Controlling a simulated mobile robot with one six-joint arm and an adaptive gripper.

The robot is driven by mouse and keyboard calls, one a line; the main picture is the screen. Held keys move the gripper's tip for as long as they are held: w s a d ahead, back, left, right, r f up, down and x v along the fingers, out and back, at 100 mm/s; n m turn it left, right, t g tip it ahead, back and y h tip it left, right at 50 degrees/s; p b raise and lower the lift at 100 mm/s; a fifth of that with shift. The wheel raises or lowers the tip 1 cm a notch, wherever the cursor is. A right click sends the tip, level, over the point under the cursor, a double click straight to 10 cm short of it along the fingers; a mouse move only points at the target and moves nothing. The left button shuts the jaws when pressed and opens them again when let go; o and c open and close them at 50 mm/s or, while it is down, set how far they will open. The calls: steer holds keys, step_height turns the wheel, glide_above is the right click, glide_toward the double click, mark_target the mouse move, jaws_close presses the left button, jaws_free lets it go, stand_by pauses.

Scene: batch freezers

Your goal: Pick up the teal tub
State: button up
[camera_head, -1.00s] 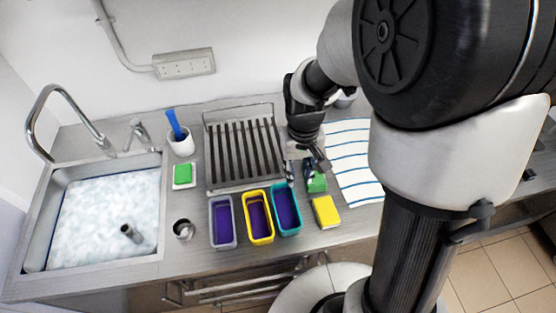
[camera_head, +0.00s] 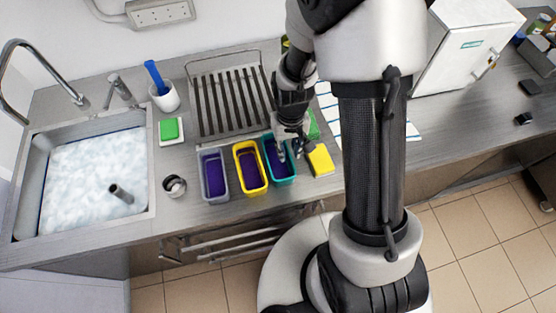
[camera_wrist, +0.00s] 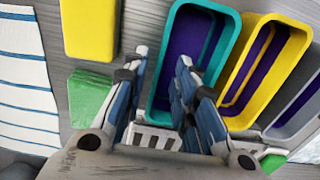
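The teal tub (camera_head: 284,179) stands upright on the counter, at the right end of a row of tubs, with purple contents inside. In the wrist view the tub (camera_wrist: 168,45) is at top centre, its near end partly hidden behind a finger. My gripper (camera_head: 291,150) is over the tub's right edge in the head view. In the wrist view my gripper (camera_wrist: 161,58) is open, its fingers apart on either side of the tub's long wall. One finger is outside the tub, the other over its opening. Contact with the wall cannot be told.
A yellow tub (camera_head: 250,168) stands close beside the teal one, with a grey tub (camera_head: 213,175) beyond. A yellow sponge (camera_head: 320,160) and a green sponge (camera_wrist: 91,97) lie on the other side. A dish rack (camera_head: 230,105) stands behind; the sink (camera_head: 32,185) is left.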

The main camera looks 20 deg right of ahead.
mark_target(278, 160)
step_height(278, 160, down, 3)
steer(key=shift+r, duration=0.1)
steer(key=shift+c, duration=0.3)
jaws_close()
